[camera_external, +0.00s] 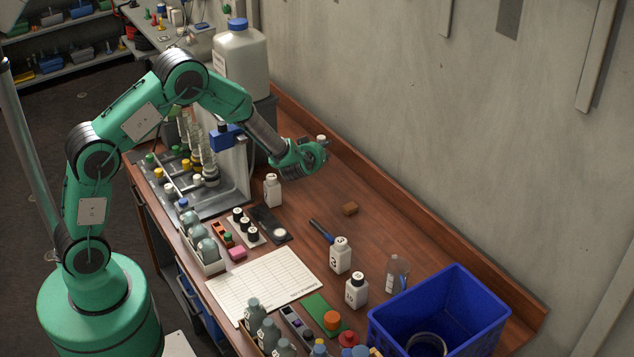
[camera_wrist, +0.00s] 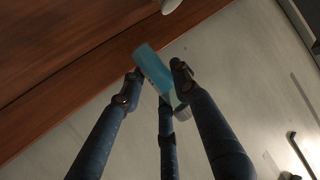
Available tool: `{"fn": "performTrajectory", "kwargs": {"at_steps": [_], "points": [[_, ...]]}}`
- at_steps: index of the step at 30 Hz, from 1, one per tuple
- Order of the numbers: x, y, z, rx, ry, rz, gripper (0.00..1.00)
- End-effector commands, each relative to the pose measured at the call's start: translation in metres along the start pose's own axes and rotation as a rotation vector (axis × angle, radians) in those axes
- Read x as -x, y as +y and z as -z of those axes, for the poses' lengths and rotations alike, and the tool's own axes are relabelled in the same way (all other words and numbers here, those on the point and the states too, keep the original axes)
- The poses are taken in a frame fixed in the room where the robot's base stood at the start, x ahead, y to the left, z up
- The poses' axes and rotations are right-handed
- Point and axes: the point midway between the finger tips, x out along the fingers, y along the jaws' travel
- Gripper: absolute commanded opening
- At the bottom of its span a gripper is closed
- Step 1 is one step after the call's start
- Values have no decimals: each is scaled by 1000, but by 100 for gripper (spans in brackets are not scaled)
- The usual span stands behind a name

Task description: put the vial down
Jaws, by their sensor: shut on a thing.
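My gripper (camera_external: 316,155) hangs over the back part of the wooden bench, near the wall. In the wrist view my gripper (camera_wrist: 158,74) has its fingers closed around a blue-teal vial (camera_wrist: 152,66). The vial lies tilted across the fingertips, with a pale end at the lower right. In the external view only a small pale part of the vial (camera_external: 321,138) shows above the fingers; the rest is hidden by them. The vial appears clear of the bench top, but its exact height is hard to tell.
White bottles (camera_external: 341,256) stand farther forward, with a blue bin (camera_external: 440,312) at the front right. A white bottle (camera_external: 272,190) and a large jug (camera_external: 240,58) stand left of my gripper.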

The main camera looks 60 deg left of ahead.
Motion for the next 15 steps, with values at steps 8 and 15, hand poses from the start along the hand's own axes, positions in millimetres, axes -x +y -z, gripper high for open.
{"fn": "performTrajectory", "kwargs": {"at_steps": [8, 15], "points": [[-1, 0, -3, 0, -1, -1, 4], [-11, 0, -29, -3, -3, -2, 4]]}}
